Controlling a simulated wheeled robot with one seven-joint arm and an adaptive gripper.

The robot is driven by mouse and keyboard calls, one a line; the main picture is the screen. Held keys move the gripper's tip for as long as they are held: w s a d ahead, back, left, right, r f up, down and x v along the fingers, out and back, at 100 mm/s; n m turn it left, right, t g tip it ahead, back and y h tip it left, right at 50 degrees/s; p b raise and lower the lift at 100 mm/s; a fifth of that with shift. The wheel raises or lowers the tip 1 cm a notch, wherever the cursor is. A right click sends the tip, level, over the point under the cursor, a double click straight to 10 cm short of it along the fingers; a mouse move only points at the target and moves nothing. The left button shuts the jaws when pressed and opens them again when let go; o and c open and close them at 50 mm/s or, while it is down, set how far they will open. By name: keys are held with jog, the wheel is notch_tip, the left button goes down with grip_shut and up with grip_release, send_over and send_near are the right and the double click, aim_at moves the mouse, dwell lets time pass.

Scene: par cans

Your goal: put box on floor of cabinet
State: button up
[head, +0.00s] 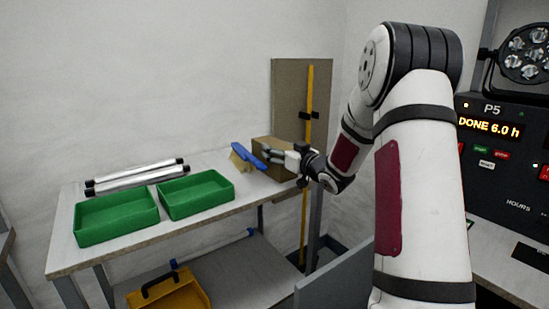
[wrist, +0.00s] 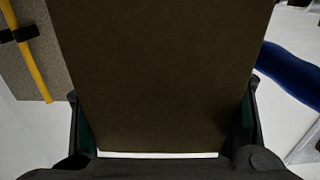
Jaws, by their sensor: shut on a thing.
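A brown cardboard box (head: 276,172) is at the right end of the white workbench in the head view. In the wrist view the box (wrist: 165,60) fills the middle, with one finger along each side. My gripper (head: 276,154) is shut on the box, at the far end of my outstretched arm. I cannot tell whether the box's underside touches the bench. No cabinet interior shows clearly; a grey upright panel (head: 335,278) stands at the bottom of the head view, and what lies behind it is partly hidden.
Two green trays (head: 118,214) and silver tubes (head: 135,176) lie on the bench. A blue-handled tool (head: 245,152) lies close left of the box. A yellow pole (head: 308,110) stands behind my wrist. A yellow container (head: 180,294) is below. A dark control panel (head: 495,135) is right.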

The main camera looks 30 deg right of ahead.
notch_tip(320, 180, up, 10)
jog(key=shift+r+p, duration=0.1)
jog(key=shift+p, duration=1.1)
jog(key=shift+c, duration=0.2)
